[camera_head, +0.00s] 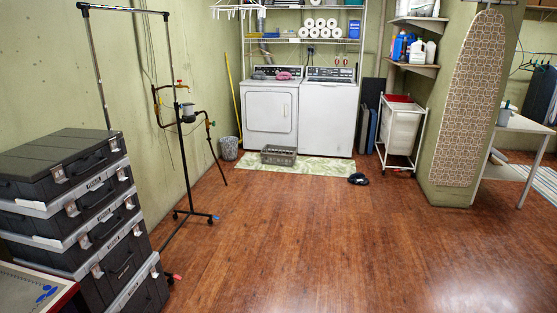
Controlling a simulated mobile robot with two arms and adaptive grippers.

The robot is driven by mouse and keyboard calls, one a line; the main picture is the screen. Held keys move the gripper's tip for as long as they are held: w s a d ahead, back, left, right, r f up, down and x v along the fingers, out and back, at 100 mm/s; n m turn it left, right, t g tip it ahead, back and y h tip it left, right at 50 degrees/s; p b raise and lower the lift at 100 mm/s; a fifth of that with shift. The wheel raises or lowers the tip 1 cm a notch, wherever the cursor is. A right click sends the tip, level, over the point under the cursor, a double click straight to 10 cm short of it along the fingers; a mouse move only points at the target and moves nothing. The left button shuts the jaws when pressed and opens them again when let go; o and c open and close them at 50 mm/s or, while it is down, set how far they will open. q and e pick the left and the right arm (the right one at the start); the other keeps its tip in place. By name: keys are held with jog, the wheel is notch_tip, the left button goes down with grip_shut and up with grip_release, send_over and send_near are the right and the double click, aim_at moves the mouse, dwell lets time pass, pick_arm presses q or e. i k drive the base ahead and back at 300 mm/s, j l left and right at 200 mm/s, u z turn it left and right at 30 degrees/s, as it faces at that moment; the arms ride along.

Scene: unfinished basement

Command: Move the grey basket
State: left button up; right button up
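A grey basket (279,155) sits on a pale patterned mat (310,164) on the floor. It is low and open-topped, and stands in front of the washer and dryer, far from me across the room. What is inside it is too small to tell. Neither of my grippers shows in the head view.
Stacked dark cases (75,215) stand at the near left beside a metal garment rack (190,165). A white hamper cart (401,130) and an ironing board (474,100) are at right. A small dark item (358,179) lies on the floor. The wooden floor in the middle is clear.

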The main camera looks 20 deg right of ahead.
aim_at(281, 160)
jog(key=i+l+z, duration=0.4)
jog(key=i, duration=0.35)
jog(key=i+z, duration=0.4)
jog(key=i, duration=5.8)
jog(key=l, duration=0.1)
